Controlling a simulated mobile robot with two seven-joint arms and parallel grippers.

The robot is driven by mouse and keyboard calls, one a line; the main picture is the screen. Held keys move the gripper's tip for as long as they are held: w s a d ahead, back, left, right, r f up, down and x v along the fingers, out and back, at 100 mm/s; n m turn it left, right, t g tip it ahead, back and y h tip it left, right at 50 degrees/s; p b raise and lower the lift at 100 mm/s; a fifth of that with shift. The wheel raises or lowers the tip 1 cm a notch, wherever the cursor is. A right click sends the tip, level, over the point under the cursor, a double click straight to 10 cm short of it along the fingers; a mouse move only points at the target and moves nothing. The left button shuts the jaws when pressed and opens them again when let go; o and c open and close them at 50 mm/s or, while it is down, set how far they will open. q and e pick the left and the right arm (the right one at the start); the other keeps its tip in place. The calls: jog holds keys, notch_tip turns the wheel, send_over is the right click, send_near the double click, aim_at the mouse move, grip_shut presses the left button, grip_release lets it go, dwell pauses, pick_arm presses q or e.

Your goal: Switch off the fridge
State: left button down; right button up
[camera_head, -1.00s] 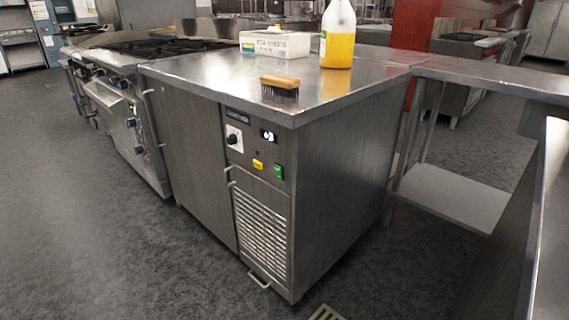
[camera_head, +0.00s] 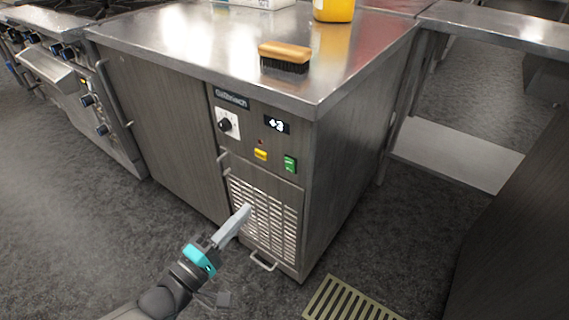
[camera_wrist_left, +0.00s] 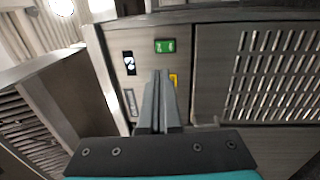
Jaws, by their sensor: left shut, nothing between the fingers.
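The fridge (camera_head: 165,120) is a steel counter unit with a control panel at its front right. The panel has a black knob (camera_head: 225,124), a lit display (camera_head: 276,124), a yellow button (camera_head: 261,154) and a green switch (camera_head: 290,164). My left gripper (camera_head: 244,211) is shut and empty, in front of the vent grille below the panel. In the left wrist view its fingers (camera_wrist_left: 161,76) point toward the panel, just below the green switch (camera_wrist_left: 165,46) in the picture and partly covering the yellow button (camera_wrist_left: 174,80). Contact is not visible. My right gripper is not in view.
A wooden brush (camera_head: 284,56), a yellow bottle (camera_head: 333,10) and a white box (camera_head: 262,3) stand on the fridge top. A stove (camera_head: 75,85) adjoins at left. A floor grate (camera_head: 350,302) lies at front right. The floor at left is clear.

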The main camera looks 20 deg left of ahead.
pick_arm(q)
jog(key=b, duration=0.3)
send_near(290, 163)
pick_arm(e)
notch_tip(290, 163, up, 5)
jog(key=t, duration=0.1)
pick_arm(q)
jog(key=shift+b+x, duration=0.75)
jog(key=shift+x, duration=2.1)
jog(key=shift+w+d, duration=0.2)
jog(key=shift+w, duration=0.35)
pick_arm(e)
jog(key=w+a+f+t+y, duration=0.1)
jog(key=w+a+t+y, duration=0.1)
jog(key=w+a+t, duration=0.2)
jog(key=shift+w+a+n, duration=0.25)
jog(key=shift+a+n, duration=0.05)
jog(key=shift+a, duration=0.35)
